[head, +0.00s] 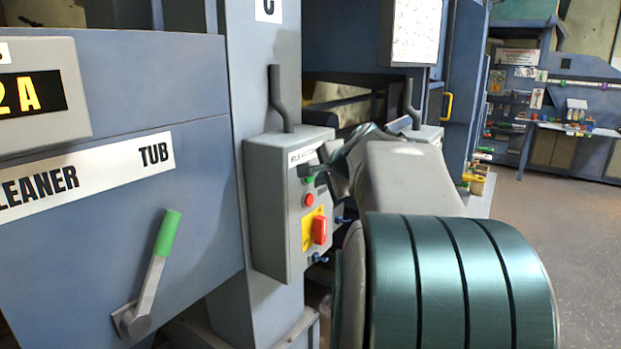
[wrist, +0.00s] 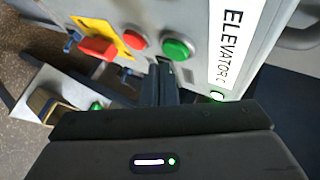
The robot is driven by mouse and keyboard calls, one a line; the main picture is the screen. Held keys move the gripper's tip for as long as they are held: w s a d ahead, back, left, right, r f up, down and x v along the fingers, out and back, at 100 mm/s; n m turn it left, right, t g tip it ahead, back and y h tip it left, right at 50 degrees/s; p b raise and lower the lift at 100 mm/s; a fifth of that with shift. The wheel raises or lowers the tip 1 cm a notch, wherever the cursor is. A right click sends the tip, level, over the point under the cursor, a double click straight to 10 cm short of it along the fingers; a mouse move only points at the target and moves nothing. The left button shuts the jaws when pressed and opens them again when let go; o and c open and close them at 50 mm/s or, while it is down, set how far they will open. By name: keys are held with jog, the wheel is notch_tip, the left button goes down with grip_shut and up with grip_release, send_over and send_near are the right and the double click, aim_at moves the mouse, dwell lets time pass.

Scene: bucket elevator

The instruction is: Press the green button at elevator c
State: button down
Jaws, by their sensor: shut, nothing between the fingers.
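The grey control box (head: 285,215) is on a column marked C. Its green button (head: 309,180) is partly covered by my gripper in the head view; the wrist view shows the green button (wrist: 177,47) clearly, beside the label "ELEVATOR C" (wrist: 228,45). My gripper (head: 316,170) is shut and empty, with its tips close to the button. In the wrist view the fingertips (wrist: 163,66) appear just below and slightly left of the button. I cannot tell whether they touch the box. The button's face is not visibly covered there.
A red button (head: 308,199) and a red rotary switch (head: 319,230) on a yellow plate sit below the green one. A green-handled lever (head: 158,255) stands out from the blue panel at left. A second grey box is partly hidden behind my arm. Open floor lies right.

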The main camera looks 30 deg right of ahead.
jog(key=s, duration=0.1)
jog(key=s+d+b, duration=0.1)
jog(key=s, duration=0.1)
jog(key=s+d, duration=0.1)
jog(key=shift+s, duration=0.3)
dwell(0.8)
jog(key=s+a+f+n+g+y, duration=0.1)
jog(key=s+a+f+n+g, duration=0.2)
jog(key=a, duration=0.4)
jog(key=a+f+n+y+p, duration=0.1)
jog(key=a+f+n+y, duration=0.1)
jog(key=a+f+n, duration=0.4)
jog(key=s+a+f+n+g+y, duration=0.1)
jog(key=s+a+f+g, duration=0.15)
jog(key=a, duration=0.55)
jog(key=s+a+f+n+g+h, duration=0.1)
jog(key=s+a+f+n+g, duration=0.2)
jog(key=s+a+f+n, duration=0.5)
jog(key=s+f+p, duration=0.1)
jog(key=s, duration=0.2)
jog(key=shift+s+a+f+n+h, duration=0.2)
jog(key=shift+a+f+n+h, duration=0.1)
jog(key=shift+a+n, duration=0.1)
jog(key=shift+a, duration=0.1)
